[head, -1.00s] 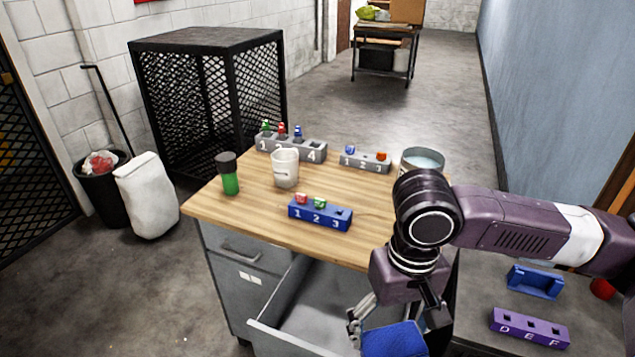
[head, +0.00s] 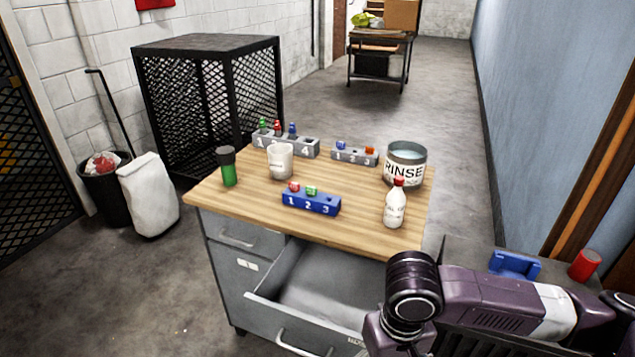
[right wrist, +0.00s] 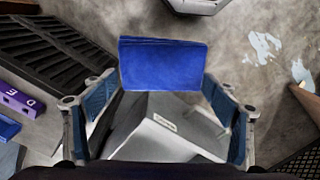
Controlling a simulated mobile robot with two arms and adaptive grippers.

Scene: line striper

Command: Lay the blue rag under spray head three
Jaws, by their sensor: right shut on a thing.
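The blue rag (right wrist: 162,63) is a flat, folded pad. In the right wrist view it sits at the fingertips of my right gripper (right wrist: 162,84), which is shut on it and holds it above the grey cabinet and floor. In the head view the right arm shows at bottom right; its gripper and the rag are below the frame. I cannot tell which thing is spray head three. Numbered holders with coloured pieces stand on the wooden table: a grey four-slot one (head: 286,145), a grey three-slot one (head: 355,156) and a blue one (head: 311,202). My left gripper is not in view.
The cabinet drawer (head: 310,290) is open. A rinse tub (head: 405,165), white bottle (head: 395,208), white mug (head: 280,161) and green bottle (head: 228,168) stand on the table. A blue tray (head: 515,265) and red can (head: 584,264) are at right.

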